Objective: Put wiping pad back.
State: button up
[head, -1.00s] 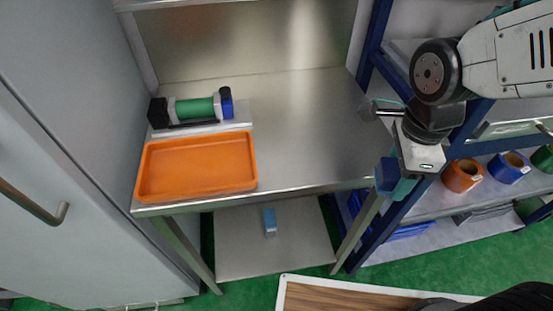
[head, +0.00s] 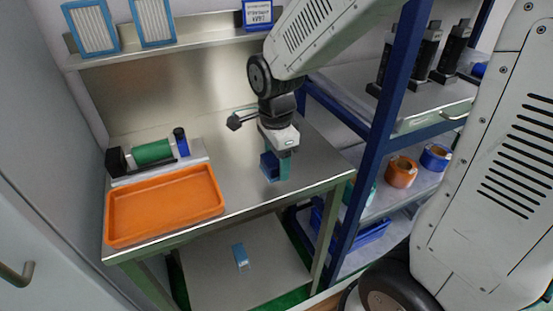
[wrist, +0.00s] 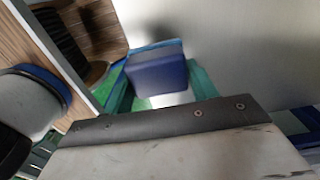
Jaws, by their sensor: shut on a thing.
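The wiping pad (head: 267,168) appears as a dark blue block in my gripper (head: 276,172), over the right part of the steel bench top (head: 232,128). In the wrist view the pad (wrist: 158,76) sits between the teal fingers of my gripper (wrist: 160,84), which is shut on it. Part of the pad is hidden by a finger in the head view. I cannot tell whether its underside touches the bench.
An orange tray (head: 165,207) fills the bench's front left, with a green roller device (head: 152,152) behind it. A blue-posted rack (head: 375,150) stands close on the right. A small light blue box (head: 241,257) lies on the lower shelf. The bench's middle is clear.

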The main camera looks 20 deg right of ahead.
jog(key=w, duration=0.1)
jog(key=w+d, duration=0.1)
jog(key=w, duration=0.1)
jog(key=w+d, duration=0.1)
jog(key=shift+w+d+f, duration=0.25)
jog(key=shift+f, duration=1.75)
jog(key=shift+f, duration=0.15)
jog(key=o, duration=1)
